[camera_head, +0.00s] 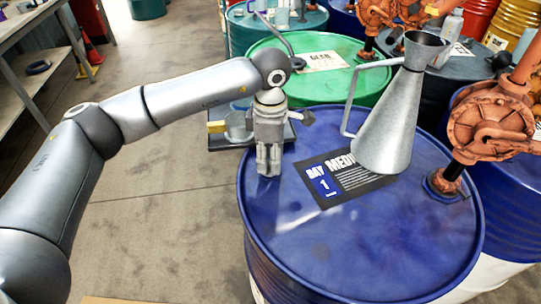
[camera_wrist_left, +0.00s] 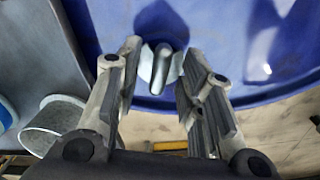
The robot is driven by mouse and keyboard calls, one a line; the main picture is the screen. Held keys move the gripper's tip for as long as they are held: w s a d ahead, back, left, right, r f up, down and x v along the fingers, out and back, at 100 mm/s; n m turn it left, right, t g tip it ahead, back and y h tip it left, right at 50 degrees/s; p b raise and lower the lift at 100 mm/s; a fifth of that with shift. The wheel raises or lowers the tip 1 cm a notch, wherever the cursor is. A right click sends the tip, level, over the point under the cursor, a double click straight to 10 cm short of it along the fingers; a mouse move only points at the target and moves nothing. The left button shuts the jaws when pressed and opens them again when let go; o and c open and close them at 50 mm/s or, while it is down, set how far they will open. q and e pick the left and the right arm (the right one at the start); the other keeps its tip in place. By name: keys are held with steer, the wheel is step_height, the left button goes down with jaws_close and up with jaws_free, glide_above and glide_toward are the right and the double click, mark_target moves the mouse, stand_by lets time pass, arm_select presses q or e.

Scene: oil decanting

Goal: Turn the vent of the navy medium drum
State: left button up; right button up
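My left gripper (camera_head: 268,172) points down over the lid's left rim. The fingers stand open, with a gap visible on either side of the vent. In the head view the gripper hides the vent. My right gripper is in neither view.
A tall grey metal can (camera_head: 388,135) with a spout and handle stands on the lid. An orange pump (camera_head: 492,125) rises at its right. A green drum (camera_head: 345,75) stands behind. A grey pail (camera_head: 238,127) sits left of the drum.

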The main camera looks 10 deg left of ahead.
arm_select(q)
step_height(320, 180, up, 12)
stand_by(0.6)
stand_by(0.4)
